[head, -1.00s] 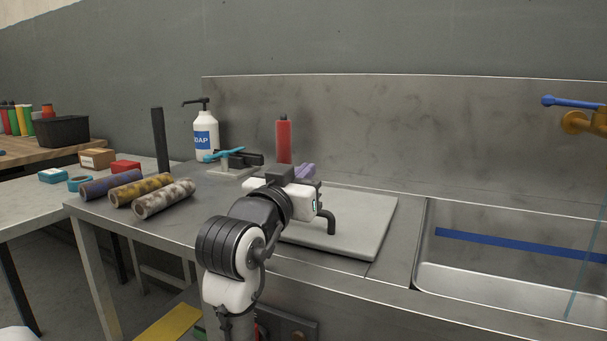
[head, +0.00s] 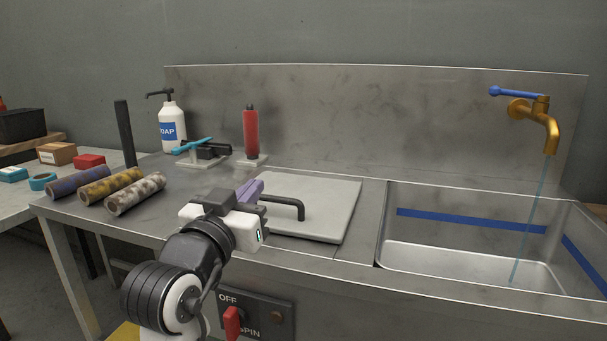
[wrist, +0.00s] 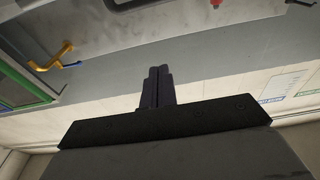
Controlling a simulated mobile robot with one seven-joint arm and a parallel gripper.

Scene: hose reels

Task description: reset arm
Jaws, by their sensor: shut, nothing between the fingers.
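My gripper (head: 250,190) is in the middle of the head view, at the end of my white and black arm, over the front of the steel counter. Its purple-looking fingers point away from the camera, just left of the black handle on a grey lid. In the wrist view my gripper (wrist: 157,87) shows two dark fingers pressed together with nothing between them. The fingers are apart from every object I can see there.
A grey lid (head: 325,205) with a black handle lies beside my gripper. A sink (head: 470,262) is at right under a brass tap (head: 545,125) with a thin blue stream. A red switch (head: 232,322) is below.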

